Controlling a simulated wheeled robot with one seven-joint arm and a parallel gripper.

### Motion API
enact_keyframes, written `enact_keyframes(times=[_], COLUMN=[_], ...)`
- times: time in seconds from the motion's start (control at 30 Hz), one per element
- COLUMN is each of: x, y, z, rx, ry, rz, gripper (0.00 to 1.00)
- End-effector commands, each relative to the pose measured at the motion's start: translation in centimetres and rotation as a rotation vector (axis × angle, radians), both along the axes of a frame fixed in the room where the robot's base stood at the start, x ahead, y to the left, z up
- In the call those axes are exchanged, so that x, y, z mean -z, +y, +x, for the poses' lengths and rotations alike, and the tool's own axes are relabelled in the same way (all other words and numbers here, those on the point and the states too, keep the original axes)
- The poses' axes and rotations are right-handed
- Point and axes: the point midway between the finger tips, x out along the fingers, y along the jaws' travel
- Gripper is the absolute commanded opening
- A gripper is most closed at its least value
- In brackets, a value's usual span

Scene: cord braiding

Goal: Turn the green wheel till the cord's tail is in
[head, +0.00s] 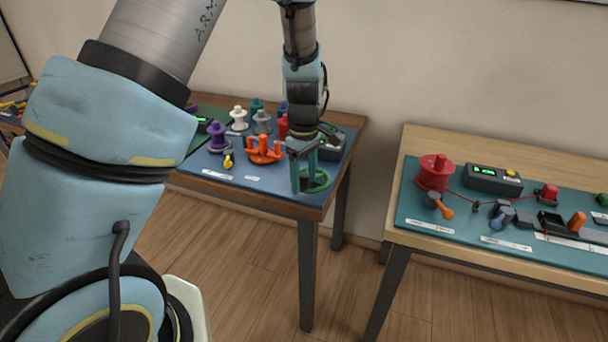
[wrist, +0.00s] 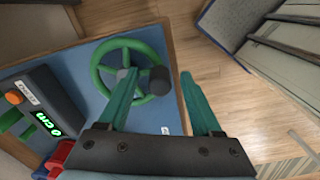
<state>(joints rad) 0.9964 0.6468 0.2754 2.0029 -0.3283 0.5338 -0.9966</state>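The green wheel (head: 322,184) lies at the near right corner of the blue mat on the left table. In the wrist view the green wheel (wrist: 99,72) shows its rim, spokes and a dark knob (wrist: 159,80) on its right side. My gripper (head: 304,188) points down over the wheel. In the wrist view my gripper (wrist: 158,76) is open, with its two green fingers on either side of the knob. I cannot tell whether they touch it or how deep they reach. I cannot make out a cord's tail near the wheel.
A black box with a lit green cm display (wrist: 48,118) stands beside the wheel. An orange pronged piece (head: 263,150) and several spools stand to the left. The right table (head: 412,135) holds a red spool (head: 435,172) with red cord. Floor separates the tables.

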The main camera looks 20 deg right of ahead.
Motion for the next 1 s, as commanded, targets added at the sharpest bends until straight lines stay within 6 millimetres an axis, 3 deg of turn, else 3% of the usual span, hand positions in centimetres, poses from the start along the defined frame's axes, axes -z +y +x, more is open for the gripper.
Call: enact_keyframes(times=[0.07, 0.6, 0.77, 0.8, 1.0], x=[-0.01, -0.03, -0.04, -0.03, -0.03], y=[0.0, -0.01, 0.0, 0.0, 0.01], z=[-0.01, -0.02, -0.02, -0.02, -0.03], rx=[0.0, 0.0, 0.0, 0.0, 0.0], ry=[0.0, 0.0, 0.0, 0.0, 0.0], rz=[0.0, 0.0, 0.001, 0.001, 0.001], gripper=[0.58, 0.0, 0.0, 0.27, 0.05])
